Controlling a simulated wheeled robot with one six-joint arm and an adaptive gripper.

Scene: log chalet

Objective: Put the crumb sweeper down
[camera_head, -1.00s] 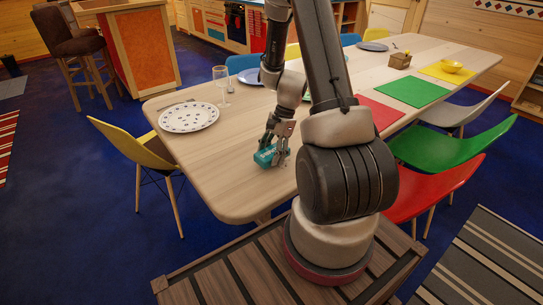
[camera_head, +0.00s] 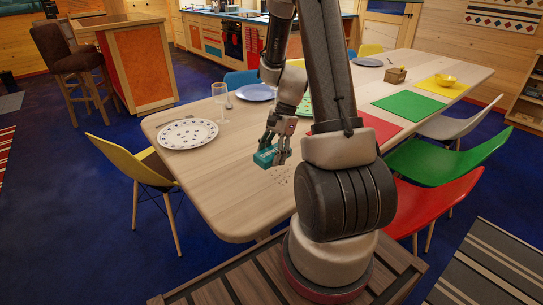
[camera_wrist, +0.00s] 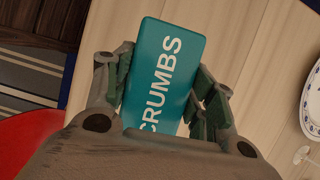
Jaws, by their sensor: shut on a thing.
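The crumb sweeper is a teal block (camera_head: 265,155) with the word CRUMBS on its face. My gripper (camera_head: 273,152) is shut on it and holds it over the near part of the wooden dining table (camera_head: 210,190). In the wrist view the crumb sweeper (camera_wrist: 165,75) sits between the two fingers of my gripper (camera_wrist: 165,95), its lower end hidden behind the gripper body. Small dark crumbs (camera_head: 281,175) lie on the table just right of and below the sweeper. The sweeper appears to be a little above the tabletop.
A spotted plate (camera_head: 187,134) and a glass (camera_head: 220,103) stand left of my gripper. Red (camera_head: 372,126) and green (camera_head: 411,107) placemats lie to the right. Yellow (camera_head: 140,165) and red (camera_head: 440,200) chairs flank the table. The table's near left is bare.

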